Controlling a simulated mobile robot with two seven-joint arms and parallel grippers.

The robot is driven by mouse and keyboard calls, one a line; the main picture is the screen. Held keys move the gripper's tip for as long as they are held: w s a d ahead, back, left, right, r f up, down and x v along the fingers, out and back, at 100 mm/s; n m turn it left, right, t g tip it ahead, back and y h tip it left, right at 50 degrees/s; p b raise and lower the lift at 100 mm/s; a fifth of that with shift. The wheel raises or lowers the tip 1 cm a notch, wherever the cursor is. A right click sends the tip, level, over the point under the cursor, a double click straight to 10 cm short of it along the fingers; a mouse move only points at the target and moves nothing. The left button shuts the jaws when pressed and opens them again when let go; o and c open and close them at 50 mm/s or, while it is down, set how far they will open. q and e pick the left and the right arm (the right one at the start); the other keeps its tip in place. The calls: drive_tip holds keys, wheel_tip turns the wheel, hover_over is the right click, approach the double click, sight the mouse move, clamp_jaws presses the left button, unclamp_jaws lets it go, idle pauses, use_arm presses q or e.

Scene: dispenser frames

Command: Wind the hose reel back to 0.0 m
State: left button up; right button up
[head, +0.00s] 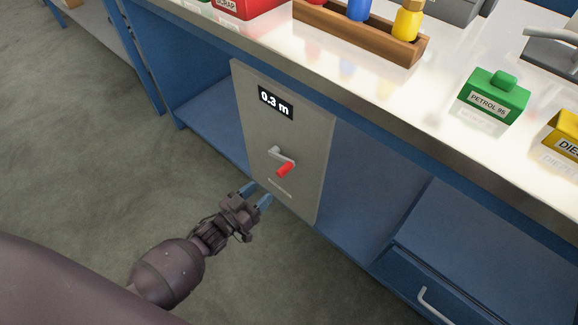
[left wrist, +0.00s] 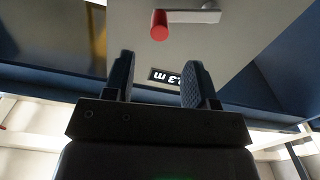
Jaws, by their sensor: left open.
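The hose reel is a grey panel (head: 299,137) on the front of the blue bench. Its black display (head: 275,102) reads 0.3 m. Below the display is a grey crank arm (head: 281,154) with a red handle (head: 285,170). A thin light slot (head: 279,187) lies under the crank. My left gripper (head: 257,194) is open and empty, in front of the panel's lower part and apart from the red handle. In the left wrist view the red handle (left wrist: 159,25) is ahead of the open fingers (left wrist: 155,80), and the display (left wrist: 176,78) appears upside down between them. My right gripper is not in view.
The worktop holds a green petrol can (head: 493,97), a yellow diesel can (head: 566,137), a wooden rack (head: 340,25) with coloured bottles and a red scrap bin (head: 240,6). A blue drawer with a handle (head: 436,306) is at the lower right. The floor at left is clear.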

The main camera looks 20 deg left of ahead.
sight(279, 176)
use_arm(q)
drive_tip(key=b+x, duration=0.1)
drive_tip(key=x, duration=0.7)
drive_tip(key=shift+w+d+f+b, duration=0.15)
drive_tip(key=shift+w+d+b, duration=0.05)
drive_tip(key=shift+w+b, duration=0.2)
drive_tip(key=shift+w+d, duration=0.2)
drive_tip(key=shift+w, duration=0.35)
drive_tip(key=shift+c, duration=0.3)
clamp_jaws()
